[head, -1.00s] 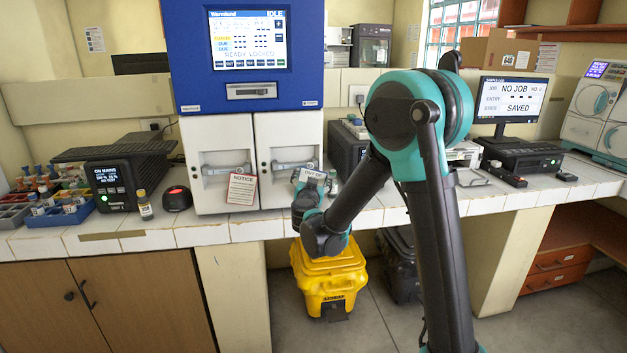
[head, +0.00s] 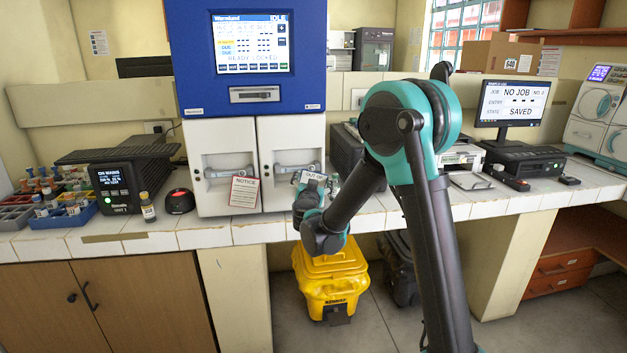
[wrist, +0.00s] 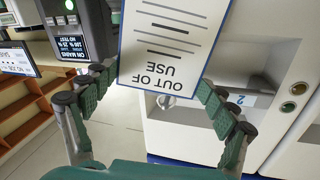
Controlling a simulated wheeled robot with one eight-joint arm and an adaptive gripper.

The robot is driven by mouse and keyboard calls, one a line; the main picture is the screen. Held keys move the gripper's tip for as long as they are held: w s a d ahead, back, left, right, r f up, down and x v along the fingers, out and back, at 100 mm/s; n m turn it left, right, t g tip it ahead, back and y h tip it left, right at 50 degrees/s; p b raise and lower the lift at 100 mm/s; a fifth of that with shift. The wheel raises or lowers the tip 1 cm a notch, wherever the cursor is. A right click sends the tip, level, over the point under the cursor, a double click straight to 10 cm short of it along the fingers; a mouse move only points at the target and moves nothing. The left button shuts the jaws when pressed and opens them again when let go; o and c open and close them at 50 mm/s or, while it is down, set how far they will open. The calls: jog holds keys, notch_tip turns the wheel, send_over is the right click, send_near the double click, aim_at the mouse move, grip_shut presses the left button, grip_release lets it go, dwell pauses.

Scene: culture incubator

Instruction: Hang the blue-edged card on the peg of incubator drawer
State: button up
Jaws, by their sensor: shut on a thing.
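The blue-edged card (wrist: 175,40) reads "OUT OF USE" and appears upside down in the wrist view. My gripper (wrist: 157,96) is shut on it, with a green-padded finger at either side. In the head view the card (head: 313,178) is held upright in front of the right incubator drawer (head: 291,145), low by its handle. In the wrist view a white drawer front (wrist: 187,128) with a "2" label lies behind the card. A small round metal piece (wrist: 166,101) shows just past the card's edge; I cannot tell whether they touch. The card hides what is behind it.
A red-edged NOTICE card (head: 244,191) hangs at the left drawer (head: 222,155). A black unit (head: 347,150) stands right of the incubator. A small bottle (head: 147,208) and a black-and-red device (head: 180,201) stand left. A yellow bin (head: 331,280) is below the counter.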

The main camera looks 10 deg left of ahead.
jog(key=shift+o, duration=0.2)
jog(key=shift+w, duration=0.15)
jog(key=o, duration=1.1)
jog(key=shift+c, duration=0.2)
jog(key=shift+f, duration=0.1)
